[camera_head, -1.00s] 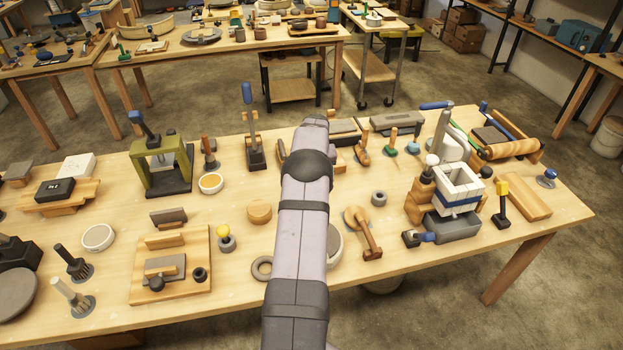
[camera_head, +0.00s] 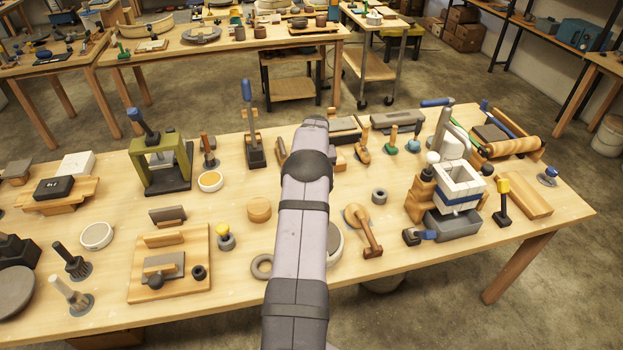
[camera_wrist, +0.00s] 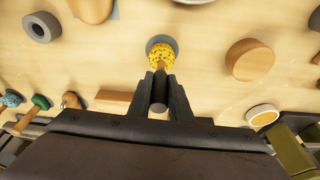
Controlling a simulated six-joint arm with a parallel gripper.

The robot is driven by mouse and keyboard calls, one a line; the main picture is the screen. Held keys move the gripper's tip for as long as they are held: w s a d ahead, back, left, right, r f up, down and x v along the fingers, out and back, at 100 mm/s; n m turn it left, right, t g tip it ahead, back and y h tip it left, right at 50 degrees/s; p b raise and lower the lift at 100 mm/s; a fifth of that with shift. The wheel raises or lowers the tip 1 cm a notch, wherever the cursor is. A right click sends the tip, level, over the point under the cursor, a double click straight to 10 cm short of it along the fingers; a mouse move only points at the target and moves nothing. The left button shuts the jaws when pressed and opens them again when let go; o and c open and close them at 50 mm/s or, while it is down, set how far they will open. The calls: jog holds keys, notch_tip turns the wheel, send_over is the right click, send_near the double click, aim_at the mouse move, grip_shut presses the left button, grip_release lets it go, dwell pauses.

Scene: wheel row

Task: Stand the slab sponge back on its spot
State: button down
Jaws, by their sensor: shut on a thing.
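The slab sponge (camera_wrist: 160,56) is yellow with dark speckles and shows in the wrist view just beyond my fingertips, with a short orange-brown neck toward the jaws. My gripper (camera_wrist: 160,78) is shut, with a grey round-ended handle (camera_wrist: 159,100) between its dark fingers. A grey round disc (camera_wrist: 160,42) shows around the far side of the sponge. The sponge overlaps this disc in the picture; I cannot tell whether it touches it or hangs above it. In the head view my arm hides the gripper, sponge and disc.
A round wooden block (camera_wrist: 250,60) lies to the right in the wrist view, with a white bowl (camera_wrist: 263,115) and a green frame (camera_wrist: 290,150) beyond. A grey ring (camera_wrist: 42,27) lies at left. Bare tabletop surrounds the disc. Another yellow-topped tool (camera_head: 224,232) stands left of my arm.

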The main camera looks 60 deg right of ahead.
jog(key=shift+f, duration=0.4)
dwell(0.4)
jog(key=c, duration=1.5)
grip_release()
jog(key=shift+c, duration=0.2)
jog(key=shift+r, duration=0.15)
jog(key=p+v, duration=0.4)
jog(key=v, duration=0.3)
jog(key=shift+r, duration=0.35)
jog(key=shift+s+a, duration=0.1)
jog(key=shift+a, duration=0.05)
